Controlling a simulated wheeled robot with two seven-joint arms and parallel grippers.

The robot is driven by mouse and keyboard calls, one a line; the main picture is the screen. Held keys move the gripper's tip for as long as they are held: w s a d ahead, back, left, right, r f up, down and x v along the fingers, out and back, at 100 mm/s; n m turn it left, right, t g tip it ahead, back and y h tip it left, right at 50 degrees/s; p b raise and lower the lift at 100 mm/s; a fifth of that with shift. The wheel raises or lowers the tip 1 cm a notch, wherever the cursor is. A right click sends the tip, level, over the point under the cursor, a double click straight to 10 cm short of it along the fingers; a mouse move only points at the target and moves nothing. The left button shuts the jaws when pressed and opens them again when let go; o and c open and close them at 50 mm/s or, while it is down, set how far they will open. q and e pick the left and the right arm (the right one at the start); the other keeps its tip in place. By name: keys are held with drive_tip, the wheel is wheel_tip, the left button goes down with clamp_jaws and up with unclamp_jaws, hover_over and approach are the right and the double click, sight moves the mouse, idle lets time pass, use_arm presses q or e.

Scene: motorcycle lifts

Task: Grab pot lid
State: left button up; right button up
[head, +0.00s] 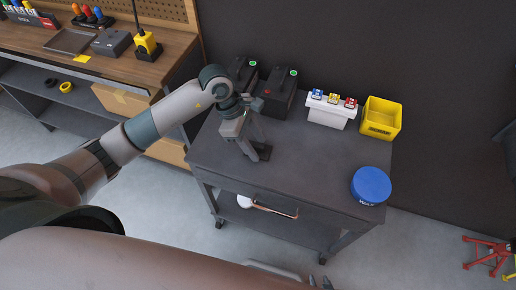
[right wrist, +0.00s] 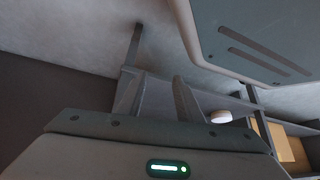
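I cannot clearly make out a pot lid. A round blue lid-like disc (head: 371,185) with white lettering lies at the right front of the cart top. A white round thing (head: 244,201) shows partly on the cart's lower shelf; it may also be the pale round thing in the right wrist view (right wrist: 220,116). My left gripper (head: 257,148) points down over the left of the cart top, fingers apart, close to a small black piece (head: 264,153). My right gripper (head: 320,283) is low in front of the cart; its fingers are apart and empty in the right wrist view (right wrist: 158,90).
The dark cart top (head: 310,160) is clear in the middle. Black boxes (head: 281,93), a white stand (head: 331,113) and a yellow bin (head: 381,118) line its back. A workbench (head: 150,75) stands left; a red stand (head: 490,257) is on the floor right.

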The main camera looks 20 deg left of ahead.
sight(261, 146)
use_arm(q)
drive_tip(key=shift+r, duration=0.2)
drive_tip(key=shift+c, duration=0.2)
